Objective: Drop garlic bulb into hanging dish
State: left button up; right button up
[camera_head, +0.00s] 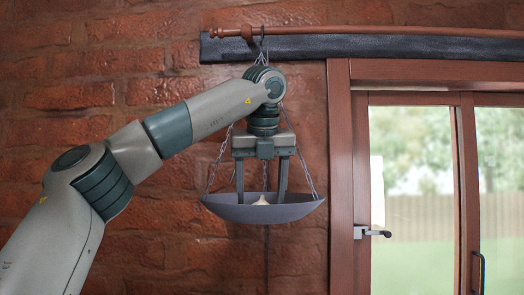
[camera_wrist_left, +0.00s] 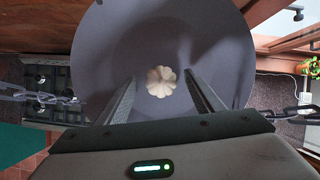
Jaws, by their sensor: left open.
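The hanging dish (camera_head: 305,211) is a shallow grey bowl hung on chains from a hook on a wooden rod. The garlic bulb (camera_head: 261,200) is pale and shows just above the dish's rim in the head view. In the left wrist view the garlic bulb (camera_wrist_left: 161,81) lies inside the dish (camera_wrist_left: 110,40), near its middle. My left gripper (camera_head: 262,197) points down into the dish from above. Its fingers are open, one on each side of the bulb, with gaps between them and the bulb. My right gripper is not in view.
The dish's chains (camera_head: 219,155) run up close beside my left gripper. A brick wall (camera_head: 120,75) stands behind. A wooden-framed glass door (camera_head: 412,175) with a handle is at the right. A dark beam (camera_head: 400,47) and wooden rod run above.

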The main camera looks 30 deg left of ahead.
aim_at(261, 196)
pick_arm(q)
jog(key=b+v, duration=0.2)
jog(key=v, duration=0.2)
jog(key=shift+d+r, duration=0.1)
jog(key=shift+r, duration=0.2)
jog(key=v, duration=0.8)
jog(key=shift+f, duration=0.1)
